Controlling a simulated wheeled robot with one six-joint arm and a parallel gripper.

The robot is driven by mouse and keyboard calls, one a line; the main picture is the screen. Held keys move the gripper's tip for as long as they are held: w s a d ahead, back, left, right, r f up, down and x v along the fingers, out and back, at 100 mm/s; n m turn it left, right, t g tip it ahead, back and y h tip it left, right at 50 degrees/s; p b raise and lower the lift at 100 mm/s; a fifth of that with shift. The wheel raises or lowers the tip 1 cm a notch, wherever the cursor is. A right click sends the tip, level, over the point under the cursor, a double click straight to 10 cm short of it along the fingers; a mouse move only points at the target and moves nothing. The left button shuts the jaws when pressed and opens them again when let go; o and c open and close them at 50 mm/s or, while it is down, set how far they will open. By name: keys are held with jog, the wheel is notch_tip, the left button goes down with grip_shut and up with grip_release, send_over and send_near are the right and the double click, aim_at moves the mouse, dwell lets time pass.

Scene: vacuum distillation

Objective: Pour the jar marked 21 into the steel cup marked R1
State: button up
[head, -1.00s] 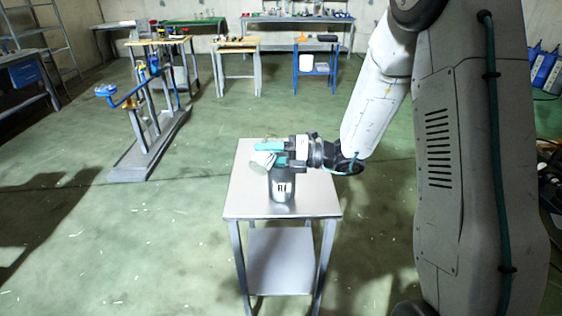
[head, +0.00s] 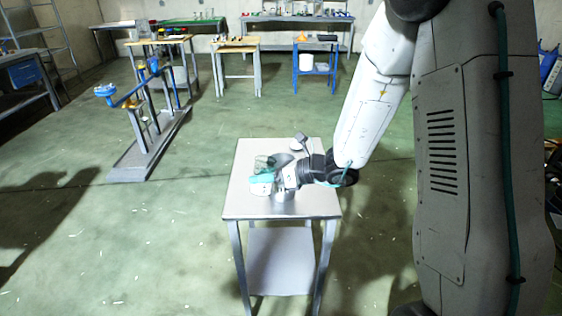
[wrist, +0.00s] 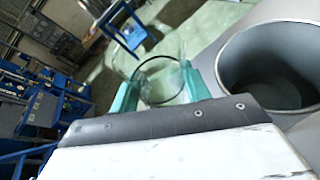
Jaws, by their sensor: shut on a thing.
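The clear glass jar (head: 264,162) is between the teal fingers of my gripper (head: 266,179), which is shut on it. The jar looks about upright, low over the small table, on the left side of the steel cup (head: 284,158). The cup is largely hidden behind my gripper in the head view, its R1 mark included. In the wrist view the glass jar (wrist: 160,82) shows its round rim between the fingers. The wide open cup (wrist: 268,48) stands beside it on the right, with a dark grey inside. I cannot read the jar's number or tell its contents.
The small steel table (head: 241,205) has bare top around the cup. A blue-armed stand (head: 145,125) is on the floor at left. Benches stand far back.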

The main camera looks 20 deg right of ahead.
aim_at(258, 166)
jog(key=f, duration=0.2)
jog(key=a+f+n, duration=0.1)
jog(key=shift+s+f+h, duration=0.3)
jog(key=shift+s+h, duration=0.1)
jog(key=shift+a+f+n+t, duration=0.1)
jog(key=shift+f+n+t, duration=0.1)
jog(key=shift+n+t, duration=0.1)
jog(key=shift+s+a+n+h, duration=0.25)
jog(key=shift+n+h, duration=0.15)
jog(key=shift+n, duration=0.1)
notch_tip(258, 166, up, 9)
jog(key=shift+f, duration=0.1)
jog(key=shift+s, duration=0.1)
